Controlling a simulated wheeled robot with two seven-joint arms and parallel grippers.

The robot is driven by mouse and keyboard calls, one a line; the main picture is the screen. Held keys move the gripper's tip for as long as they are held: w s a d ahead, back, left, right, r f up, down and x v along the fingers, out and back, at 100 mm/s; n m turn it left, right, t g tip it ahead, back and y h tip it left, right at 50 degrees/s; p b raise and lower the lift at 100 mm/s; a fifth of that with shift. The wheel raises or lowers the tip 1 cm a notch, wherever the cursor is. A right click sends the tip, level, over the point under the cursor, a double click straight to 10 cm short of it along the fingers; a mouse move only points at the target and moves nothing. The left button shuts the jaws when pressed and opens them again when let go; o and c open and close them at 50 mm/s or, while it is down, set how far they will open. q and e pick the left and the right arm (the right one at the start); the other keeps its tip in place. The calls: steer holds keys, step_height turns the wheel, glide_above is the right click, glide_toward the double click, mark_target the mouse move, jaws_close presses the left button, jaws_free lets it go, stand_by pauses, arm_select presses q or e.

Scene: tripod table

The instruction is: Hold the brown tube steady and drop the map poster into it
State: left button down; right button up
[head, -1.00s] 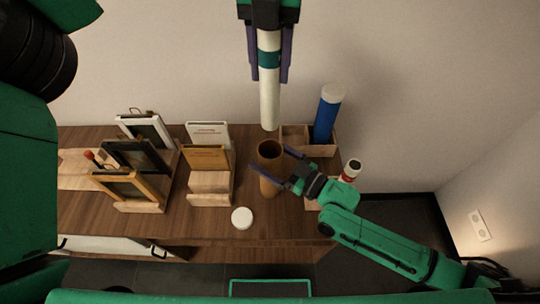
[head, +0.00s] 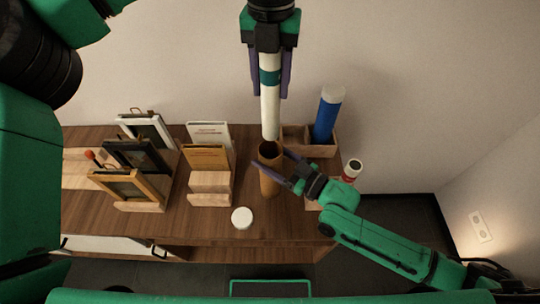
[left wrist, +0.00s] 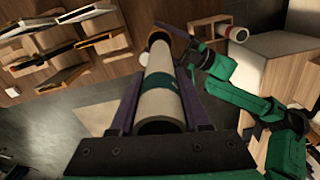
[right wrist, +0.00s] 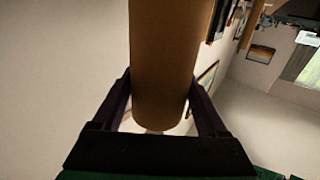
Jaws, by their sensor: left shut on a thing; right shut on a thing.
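The map poster (head: 270,108) is a rolled white tube with a teal band. My left gripper (head: 269,88) is shut on it and holds it upright. Its lower end is at the far rim of the brown tube (head: 270,182); I cannot tell whether it is inside or just behind the opening. The brown tube stands upright on the table, open at the top. My right gripper (head: 277,172) is shut on the brown tube from the right. In the left wrist view the poster (left wrist: 161,95) points toward the tube. In the right wrist view the brown tube (right wrist: 165,60) fills the jaws.
A white round lid (head: 242,218) lies on the wooden table (head: 200,225) in front. Picture frames (head: 128,187) stand at left, with booklets (head: 206,157) in a wooden rack. A blue tube (head: 326,118) stands in a wooden box (head: 322,151) behind right. A smaller white-and-red tube (head: 352,169) stands right.

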mark_target(271, 120)
arm_select(q)
steer(key=shift+f, duration=4.85)
steer(key=shift+c, duration=1.5)
jaws_free()
step_height(271, 120, up, 12)
steer(key=shift+r, duration=0.1)
arm_select(e)
steer(key=o, duration=1.3)
